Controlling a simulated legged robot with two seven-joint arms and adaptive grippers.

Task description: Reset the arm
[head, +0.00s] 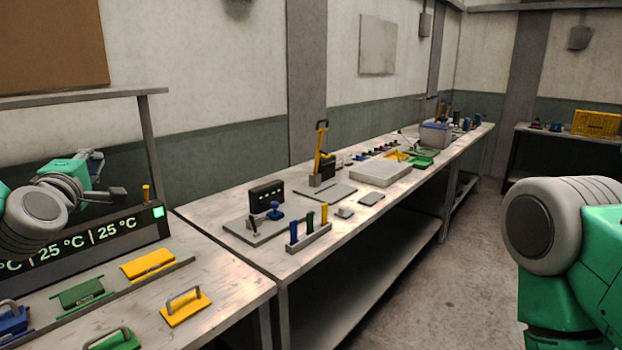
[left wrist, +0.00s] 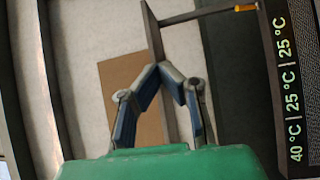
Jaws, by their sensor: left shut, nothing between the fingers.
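My left gripper (head: 118,193) is raised at the left of the head view, in front of the temperature display (head: 95,238) and above the near bench. In the left wrist view its blue-padded fingers (left wrist: 166,74) are closed together at the tips with nothing between them. They point toward the wall and a brown board (left wrist: 122,95). Part of my right arm (head: 545,225) shows at the right edge of the head view, and its gripper is out of view.
The near bench holds a yellow die (head: 148,264), a yellow handled die (head: 187,308), a green die (head: 80,293) and a blue die (head: 12,322). A shelf (head: 85,97) stands above the display. A long bench (head: 290,262) with tools runs along the wall. Floor is clear right of it.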

